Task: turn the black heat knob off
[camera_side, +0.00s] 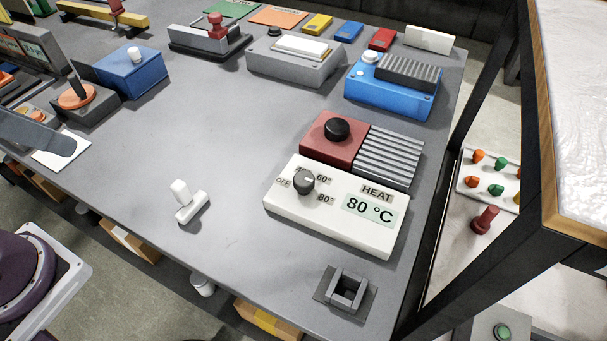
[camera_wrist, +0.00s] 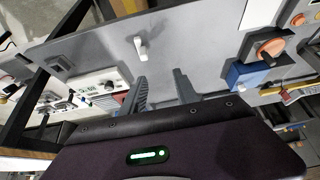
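The black heat knob (camera_side: 304,182) sits on a white panel (camera_side: 330,222) marked HEAT. Labels OFF, 60° and 80° stand around it, and one at the upper left is partly hidden by the knob. The display (camera_side: 369,208) reads 80 °C. The exact direction of the knob's pointer is hard to tell. In the wrist view the white panel (camera_wrist: 76,92) lies left of the fingers, seen small and at an angle. My gripper (camera_wrist: 160,76) is open and empty, its two fingers apart with grey table between them.
A red block with a black knob (camera_side: 337,129) and a ribbed grey part stand right behind the white panel. A white toggle switch (camera_side: 187,202) stands left of it, and a grey bracket (camera_side: 346,289) in front. The middle of the table is clear.

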